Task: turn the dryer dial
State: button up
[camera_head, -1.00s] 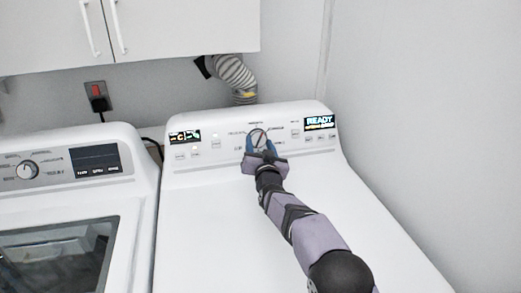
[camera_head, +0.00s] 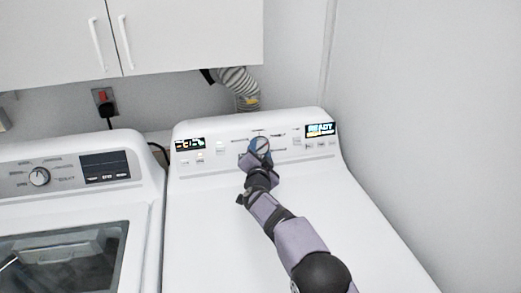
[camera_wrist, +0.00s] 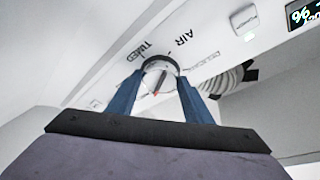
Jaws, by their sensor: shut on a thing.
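The dryer dial (camera_head: 261,144) is a round silver knob in the middle of the white dryer's control panel (camera_head: 222,133). In the wrist view the dial (camera_wrist: 158,80) shows a red mark and printed labels around it, among them "AIR". My gripper (camera_head: 260,150) is at the dial, with its blue fingers (camera_wrist: 158,92) on either side of the knob, shut on it. In the head view the gripper hides part of the dial's lower side.
A washer with its own knob (camera_head: 39,177) stands at the left. A "READY" display (camera_head: 320,129) is right of the dial, another display (camera_head: 189,145) left. White cupboards (camera_head: 185,35) hang above. A ribbed hose (camera_head: 240,85) rises behind, and a wall is at the right.

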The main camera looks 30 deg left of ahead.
jog(key=shift+r, duration=0.15)
jog(key=o, duration=1)
jog(key=shift+o, duration=0.2)
jog(key=shift+s, duration=0.1)
jog(key=shift+b+v, duration=1)
jog(key=shift+v, duration=0.4)
jog(key=shift+b+v, duration=0.9)
jog(key=shift+v, duration=1.25)
jog(key=shift+d, duration=0.1)
